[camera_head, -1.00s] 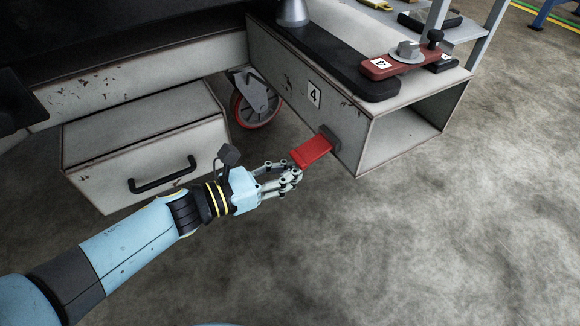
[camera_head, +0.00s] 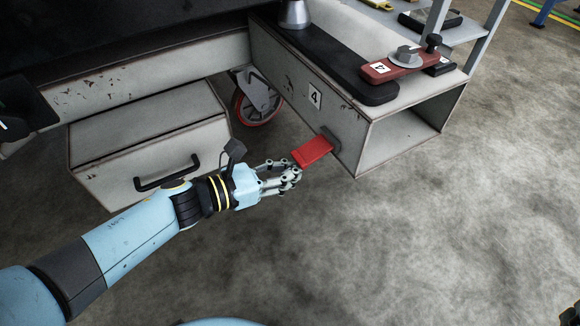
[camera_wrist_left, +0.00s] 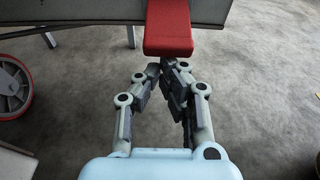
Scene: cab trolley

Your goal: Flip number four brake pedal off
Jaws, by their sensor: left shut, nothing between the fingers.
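The red brake pedal (camera_head: 313,152) sticks out from the side of the trolley's grey beam, below a white label with a 4 (camera_head: 315,97). It also shows at the top of the left wrist view (camera_wrist_left: 168,28). My left gripper (camera_head: 297,172) is shut and empty, with its fingertips right at the pedal's outer end. In the left wrist view the closed fingertips (camera_wrist_left: 165,66) sit just below the pedal's front edge; I cannot tell whether they touch it. My right gripper is not in view.
A grey drawer box (camera_head: 150,150) with a black handle (camera_head: 167,173) stands behind my left arm. A red-rimmed caster wheel (camera_head: 257,103) is behind the gripper. A red lever (camera_head: 400,68) lies on the beam's top. The concrete floor at right is free.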

